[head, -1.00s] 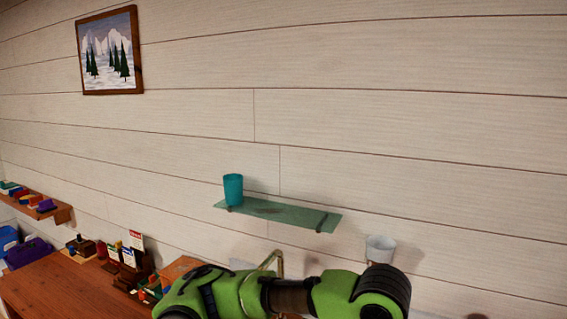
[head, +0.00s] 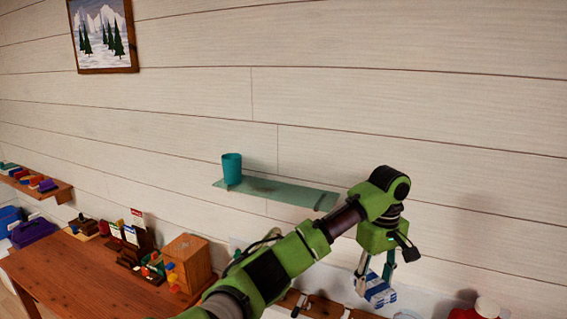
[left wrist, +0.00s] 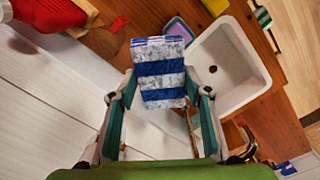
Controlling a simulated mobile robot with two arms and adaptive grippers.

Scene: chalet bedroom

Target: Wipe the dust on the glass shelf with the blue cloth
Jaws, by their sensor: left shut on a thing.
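The glass shelf (head: 300,195) is a narrow greenish pane on the plank wall. A dark dust smudge (head: 262,190) shows on its left half. A teal cup (head: 231,168) stands upright at its left end. My left gripper (head: 375,278) points down, in front of and below the shelf's right end, which my arm partly covers. It is shut on the blue cloth (head: 381,294), blue and white striped, hanging clear of the shelf. In the left wrist view the cloth (left wrist: 160,72) is between the fingertips. My right gripper is not in view.
A white basin (left wrist: 225,65) set in wood is below the cloth in the left wrist view. A wooden desk (head: 60,280) with a wooden box (head: 187,262) and small items is at lower left. A framed picture (head: 103,35) hangs above. The wall above the shelf is clear.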

